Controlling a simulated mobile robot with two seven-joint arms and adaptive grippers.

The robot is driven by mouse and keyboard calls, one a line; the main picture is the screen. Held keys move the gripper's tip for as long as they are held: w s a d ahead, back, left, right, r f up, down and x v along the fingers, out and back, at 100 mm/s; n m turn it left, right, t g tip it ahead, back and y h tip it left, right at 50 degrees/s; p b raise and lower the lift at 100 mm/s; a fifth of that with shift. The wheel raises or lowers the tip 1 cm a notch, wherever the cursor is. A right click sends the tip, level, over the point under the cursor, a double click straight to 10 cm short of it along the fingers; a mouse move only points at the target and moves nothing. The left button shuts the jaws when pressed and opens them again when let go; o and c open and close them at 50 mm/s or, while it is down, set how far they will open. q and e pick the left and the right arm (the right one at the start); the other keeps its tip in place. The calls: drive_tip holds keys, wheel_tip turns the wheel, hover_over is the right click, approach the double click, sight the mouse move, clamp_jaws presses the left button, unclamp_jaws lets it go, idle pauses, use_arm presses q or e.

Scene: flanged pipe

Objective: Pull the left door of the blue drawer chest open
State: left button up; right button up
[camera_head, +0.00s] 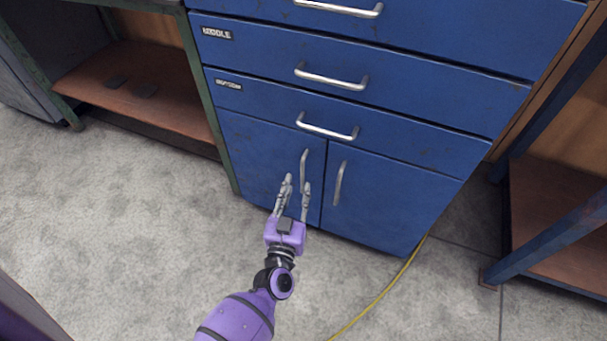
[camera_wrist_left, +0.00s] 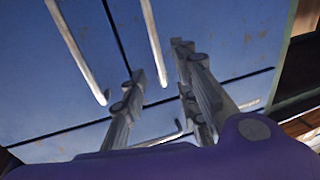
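The blue drawer chest (camera_head: 400,110) fills the upper middle of the head view. Its left door (camera_head: 262,150) looks shut and has an upright silver handle (camera_head: 304,165) near the seam between the doors. My left gripper (camera_head: 297,184) is open, its fingers pointing at the left door. In the wrist view, the left door's handle (camera_wrist_left: 155,42) appears between the two spread fingertips, but I cannot tell if they touch it. The right door (camera_head: 385,195) is also shut, and its handle (camera_head: 339,183) is outside the fingers. My right gripper is not in view.
Drawers with horizontal handles (camera_head: 328,130) sit above the doors. A workbench with a wooden shelf (camera_head: 145,90) stands left, and a blue-framed shelf unit (camera_head: 550,240) stands right. A yellow cable (camera_head: 385,292) lies on the floor. The grey floor (camera_head: 130,220) front left is clear.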

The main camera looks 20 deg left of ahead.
sight(302, 173)
use_arm(q)
drive_tip(key=w, duration=0.2)
drive_tip(key=w+b, duration=0.1)
drive_tip(key=w, duration=0.1)
drive_tip(key=w+a, duration=0.1)
drive_tip(key=w, duration=0.2)
drive_tip(key=shift+c, duration=0.5)
clamp_jaws()
